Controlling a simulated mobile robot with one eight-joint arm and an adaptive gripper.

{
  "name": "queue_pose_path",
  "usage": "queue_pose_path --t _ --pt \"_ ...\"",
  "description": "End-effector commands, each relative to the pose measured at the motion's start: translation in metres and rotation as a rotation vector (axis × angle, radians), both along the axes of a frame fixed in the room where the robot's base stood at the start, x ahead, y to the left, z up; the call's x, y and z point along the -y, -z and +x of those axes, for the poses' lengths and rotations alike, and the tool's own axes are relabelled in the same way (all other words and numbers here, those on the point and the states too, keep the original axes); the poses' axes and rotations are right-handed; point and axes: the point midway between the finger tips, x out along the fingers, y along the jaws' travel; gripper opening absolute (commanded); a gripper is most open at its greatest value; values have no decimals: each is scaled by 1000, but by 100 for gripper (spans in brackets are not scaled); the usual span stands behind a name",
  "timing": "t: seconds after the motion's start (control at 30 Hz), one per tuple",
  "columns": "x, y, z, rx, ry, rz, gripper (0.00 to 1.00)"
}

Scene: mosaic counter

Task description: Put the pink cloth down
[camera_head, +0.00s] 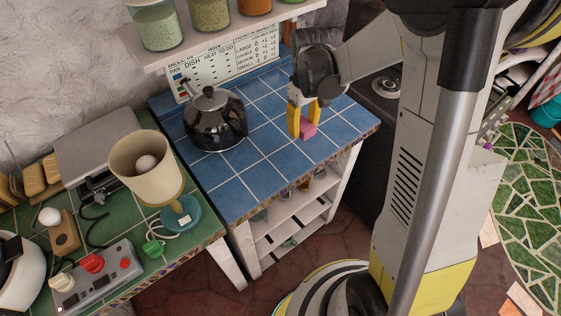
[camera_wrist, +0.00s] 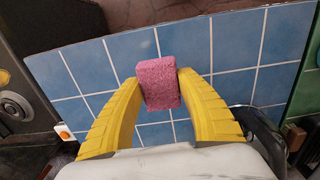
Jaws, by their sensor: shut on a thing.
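The pink cloth (camera_wrist: 158,84) is a small, speckled pink block between the two yellow fingers of my gripper (camera_wrist: 160,88) in the wrist view. The fingers press on it from both sides. In the head view my gripper (camera_head: 302,122) points down over the right part of the blue tiled counter (camera_head: 262,177), and the pink cloth (camera_head: 308,130) shows at its fingertips, near the counter's right edge. I cannot tell whether the cloth touches the tiles or hangs just above them.
A dark shiny kettle (camera_head: 215,120) stands left of my gripper on the blue tiles. A shelf with jars (camera_head: 210,12) is above the back. A lamp (camera_head: 147,165) and a control box (camera_head: 97,279) sit on the green counter at left. Blue tiles in front are clear.

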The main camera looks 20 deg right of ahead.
Motion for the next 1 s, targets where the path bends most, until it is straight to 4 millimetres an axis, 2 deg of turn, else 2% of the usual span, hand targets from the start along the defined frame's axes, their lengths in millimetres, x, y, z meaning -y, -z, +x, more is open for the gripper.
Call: queue_pose_path --t 0.03,0.2,0.33,0.47,0.73,1.0 --pt "-13 11 -5 0 -6 0 4" --pt "-48 34 -19 0 -4 0 4" --pt "-63 42 -25 0 -2 0 4" --pt "-68 47 -27 0 1 0 4" --pt "-67 84 -26 0 2 0 4" --pt "-67 84 -26 0 1 0 4"
